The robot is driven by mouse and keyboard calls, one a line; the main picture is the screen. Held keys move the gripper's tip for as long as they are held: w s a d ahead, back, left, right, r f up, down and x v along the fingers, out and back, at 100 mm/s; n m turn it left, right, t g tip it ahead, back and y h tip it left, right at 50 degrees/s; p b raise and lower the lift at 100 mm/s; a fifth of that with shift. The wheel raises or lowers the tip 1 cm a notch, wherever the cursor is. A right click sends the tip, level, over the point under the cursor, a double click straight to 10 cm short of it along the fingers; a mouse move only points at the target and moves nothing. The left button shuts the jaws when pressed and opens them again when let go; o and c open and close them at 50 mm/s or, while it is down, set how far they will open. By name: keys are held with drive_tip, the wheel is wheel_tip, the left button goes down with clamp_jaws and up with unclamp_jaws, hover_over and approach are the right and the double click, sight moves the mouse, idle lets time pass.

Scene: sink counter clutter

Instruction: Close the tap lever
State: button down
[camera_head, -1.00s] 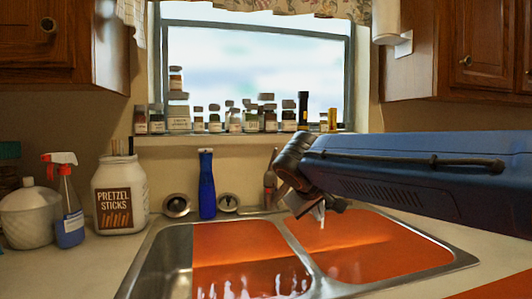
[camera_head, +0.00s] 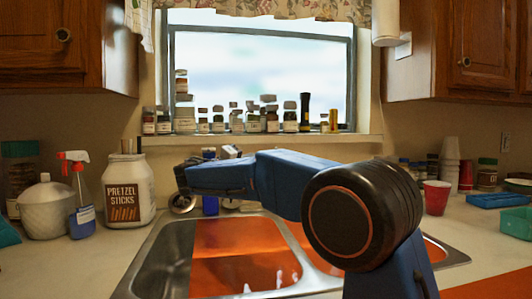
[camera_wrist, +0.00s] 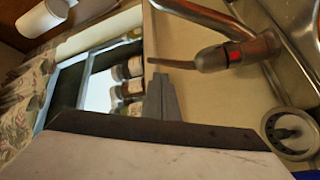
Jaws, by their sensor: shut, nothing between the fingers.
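The tap (camera_wrist: 262,48) shows in the wrist view at the upper right, a brownish metal body with a red mark. Its lever (camera_wrist: 205,61) sticks out to the left in that picture. The spout (camera_wrist: 205,12) runs along the top edge. My gripper (camera_wrist: 160,82) is shut and empty, with its grey fingertips just below the lever's free end in the picture. A small gap shows there, but I cannot tell the depth between them. In the head view my arm hides the tap, and the fingertips cannot be made out.
The double sink (camera_head: 178,252) lies in front of me. A pretzel jar (camera_head: 150,168), spray bottle (camera_head: 82,205) and white pot (camera_head: 44,200) stand left. A blue bottle (camera_head: 210,206) is partly hidden behind my arm. Small jars (camera_head: 253,121) line the windowsill. A red cup (camera_head: 436,197) stands right.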

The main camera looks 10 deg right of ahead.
drive_tip(key=w+a+r+t+h, duration=0.1)
drive_tip(key=a, duration=0.3)
drive_tip(key=w+d, duration=0.3)
drive_tip(key=d, duration=0.6)
drive_tip(key=shift+r+h, duration=0.3)
drive_tip(key=shift+r, duration=0.15)
drive_tip(key=shift+s+d+f, duration=0.1)
drive_tip(key=shift+s+f, duration=0.3)
drive_tip(key=shift+s, duration=0.3)
